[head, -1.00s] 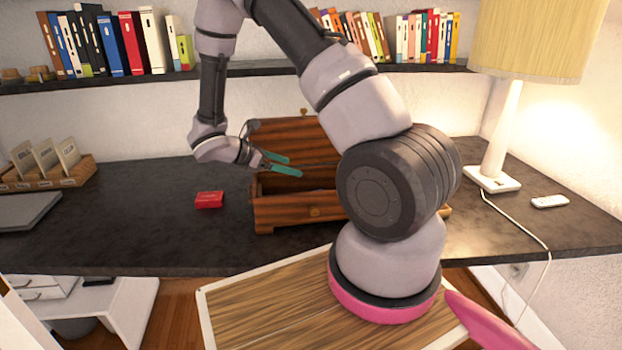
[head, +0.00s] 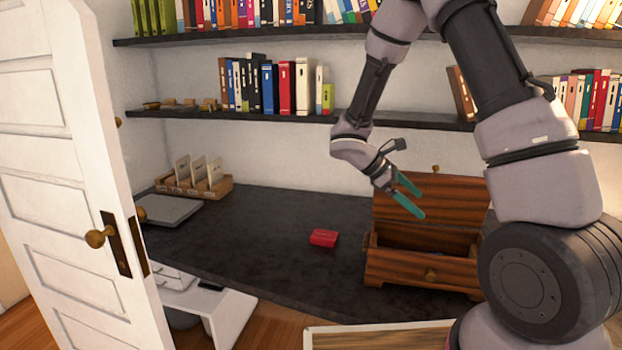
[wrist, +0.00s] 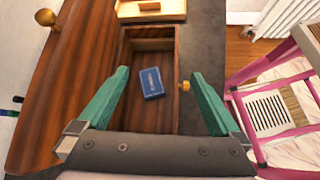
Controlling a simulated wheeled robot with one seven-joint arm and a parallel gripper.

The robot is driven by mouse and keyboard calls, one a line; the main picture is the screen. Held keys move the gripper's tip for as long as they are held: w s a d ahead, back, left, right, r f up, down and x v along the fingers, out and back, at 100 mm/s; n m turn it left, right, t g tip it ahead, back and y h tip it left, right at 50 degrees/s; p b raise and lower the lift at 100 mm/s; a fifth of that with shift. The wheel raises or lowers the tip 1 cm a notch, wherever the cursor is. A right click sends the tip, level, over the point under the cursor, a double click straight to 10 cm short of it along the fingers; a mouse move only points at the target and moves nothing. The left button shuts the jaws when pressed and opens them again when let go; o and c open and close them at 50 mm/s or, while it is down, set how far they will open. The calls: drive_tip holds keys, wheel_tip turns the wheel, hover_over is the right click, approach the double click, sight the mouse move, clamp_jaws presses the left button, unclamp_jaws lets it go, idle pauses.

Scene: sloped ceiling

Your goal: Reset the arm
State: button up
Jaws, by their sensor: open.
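My gripper (head: 416,195) is open and empty, with its green fingers spread above the wooden box on the desk. It also shows in the wrist view (wrist: 158,95), its fingertips either side of the box's inside. The wooden box (head: 420,271) has its lid (head: 430,205) raised. In the wrist view a blue card deck (wrist: 152,82) lies inside the box, apart from the fingers. A red card deck (head: 324,238) lies on the dark desk to the left of the box.
The dark desk (head: 255,225) holds a closed grey laptop (head: 172,210) and a wooden card holder (head: 190,187) at the left. Shelves of books (head: 285,88) hang above the desk. A white door (head: 75,170) stands at the far left.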

drive_tip(key=s+a+r+m+t+y, duration=0.2)
drive_tip(key=s+r+m+t+y, duration=0.2)
drive_tip(key=r, duration=0.8)
drive_tip(key=s+a+r+m+t+y, duration=0.1)
drive_tip(key=s+r+m+t+y, duration=0.3)
drive_tip(key=s+r+m+y, duration=0.4)
drive_tip(key=s+r+m, duration=0.4)
drive_tip(key=m, duration=0.2)
drive_tip(key=shift+s+a+r, duration=0.25)
drive_tip(key=shift+a+r, duration=0.05)
drive_tip(key=shift+a, duration=0.1)
